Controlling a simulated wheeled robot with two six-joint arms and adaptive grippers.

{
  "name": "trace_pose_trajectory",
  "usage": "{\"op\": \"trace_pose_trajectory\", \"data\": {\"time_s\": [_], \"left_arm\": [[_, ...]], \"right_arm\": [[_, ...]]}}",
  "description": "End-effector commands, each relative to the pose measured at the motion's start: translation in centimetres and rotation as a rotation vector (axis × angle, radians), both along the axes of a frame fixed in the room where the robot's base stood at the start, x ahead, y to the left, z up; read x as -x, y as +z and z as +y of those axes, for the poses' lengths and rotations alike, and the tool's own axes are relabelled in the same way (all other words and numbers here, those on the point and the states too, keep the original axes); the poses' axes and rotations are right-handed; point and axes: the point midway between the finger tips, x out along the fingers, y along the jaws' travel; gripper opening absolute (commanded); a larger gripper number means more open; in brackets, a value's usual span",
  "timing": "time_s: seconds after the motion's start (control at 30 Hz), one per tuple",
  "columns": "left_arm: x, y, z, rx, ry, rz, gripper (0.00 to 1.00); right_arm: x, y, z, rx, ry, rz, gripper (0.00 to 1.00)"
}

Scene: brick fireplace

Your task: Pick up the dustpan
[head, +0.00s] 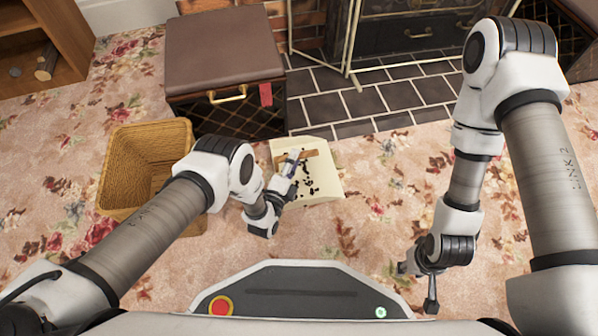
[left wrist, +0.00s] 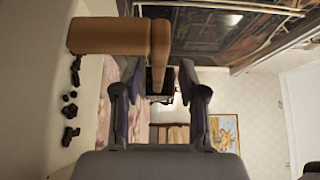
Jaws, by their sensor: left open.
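The dustpan (head: 325,188) is a cream pan with a wooden handle (head: 310,154), lying on the floral carpet in front of the hearth. Dark crumbs lie in it. My left gripper (head: 290,165) is over the pan's left side, at the handle. In the left wrist view its two fingers (left wrist: 160,95) are apart, and part of the wooden handle (left wrist: 108,37) reaches in between their tips. I cannot tell whether they touch it. My right gripper (head: 418,285) hangs over the carpet at the lower right, away from the dustpan; its jaw opening is unclear.
A wicker basket (head: 115,170) stands left of the dustpan, partly behind my left arm. A brown-topped storage ottoman (head: 222,50) stands behind. Dark hearth tiles (head: 365,102) and the fireplace screen lie beyond. Carpet between the dustpan and my right arm is clear.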

Motion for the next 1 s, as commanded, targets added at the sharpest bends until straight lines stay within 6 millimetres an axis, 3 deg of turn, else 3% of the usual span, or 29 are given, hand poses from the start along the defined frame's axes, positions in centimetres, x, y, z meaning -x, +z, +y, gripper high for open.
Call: {"op": "trace_pose_trajectory", "data": {"time_s": [0.03,0.17,0.37,0.4,0.5,1.0], "left_arm": [[-0.9,-1.0,-0.5,0.001,-0.003,-0.003,0.42],[-2.4,-0.4,-1.0,0.0,0.0,-0.001,0.42],[-2.6,-0.1,-1.0,0.001,0.0,0.001,0.42],[-2.6,-0.1,-1.0,0.001,0.0,0.001,0.35],[-2.6,-0.1,-1.0,0.001,0.0,0.001,0.0],[-2.8,0.2,-0.9,0.0,0.0,0.0,0.0]], "right_arm": [[0.0,-1.7,0.0,0.0,-0.002,-0.001,0.36],[-0.2,-2.2,0.0,0.001,0.0,-0.007,0.36],[-0.3,-1.9,-0.1,0.001,0.0,-0.008,0.36],[-0.3,-1.9,-0.1,0.001,0.0,-0.008,0.36],[-0.3,-1.9,0.0,0.001,0.0,-0.008,0.36],[-0.3,-1.8,0.0,0.001,0.0,-0.007,0.36]]}}
